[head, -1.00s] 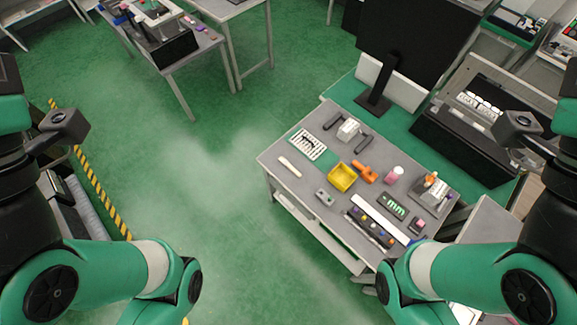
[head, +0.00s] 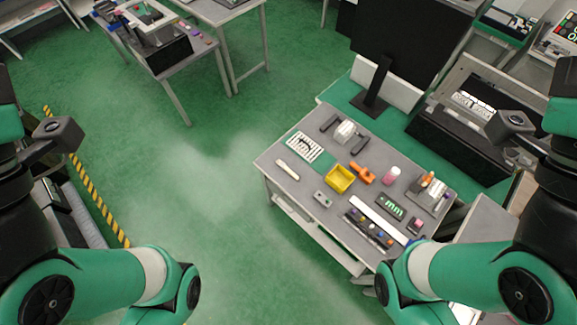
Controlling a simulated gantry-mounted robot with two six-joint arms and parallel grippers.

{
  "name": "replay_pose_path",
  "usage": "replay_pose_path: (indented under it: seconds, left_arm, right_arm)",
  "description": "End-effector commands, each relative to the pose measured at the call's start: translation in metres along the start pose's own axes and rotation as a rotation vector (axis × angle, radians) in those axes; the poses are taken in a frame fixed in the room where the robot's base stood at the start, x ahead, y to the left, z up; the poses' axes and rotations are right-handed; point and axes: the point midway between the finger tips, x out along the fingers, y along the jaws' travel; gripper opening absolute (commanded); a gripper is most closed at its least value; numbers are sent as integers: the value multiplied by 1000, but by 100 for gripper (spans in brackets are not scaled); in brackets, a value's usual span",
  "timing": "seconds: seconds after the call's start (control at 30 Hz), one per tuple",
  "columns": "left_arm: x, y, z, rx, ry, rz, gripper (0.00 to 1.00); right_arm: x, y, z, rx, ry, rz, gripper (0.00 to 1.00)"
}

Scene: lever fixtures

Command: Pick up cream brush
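A slim cream-coloured stick, likely the cream brush (head: 288,170), lies flat near the left front edge of the grey table (head: 270,155). It is small in the head view, so its bristles cannot be made out. Both of my arms are folded at the picture's left and right sides. Neither gripper shows in the head view, and nothing of mine is near the brush.
On the table are a white grid plate (head: 305,147), a yellow bin (head: 340,178), an orange tool (head: 362,173), a pink-and-white jar (head: 391,174) and a small grey fixture (head: 322,198). A monitor (head: 412,45) stands behind. Open green floor (head: 215,215) lies left of the table.

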Motion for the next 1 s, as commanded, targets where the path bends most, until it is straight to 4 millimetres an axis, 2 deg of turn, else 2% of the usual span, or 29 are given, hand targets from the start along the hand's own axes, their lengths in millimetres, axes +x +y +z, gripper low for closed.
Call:
replay_pose_path:
  seconds: [0.47, 0.8, 1.0]
  left_arm:
    - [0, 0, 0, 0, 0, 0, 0]
    - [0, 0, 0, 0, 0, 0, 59]
    - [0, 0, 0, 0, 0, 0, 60]
  right_arm:
    - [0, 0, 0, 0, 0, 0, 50]
    - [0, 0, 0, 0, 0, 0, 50]
    - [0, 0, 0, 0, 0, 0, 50]
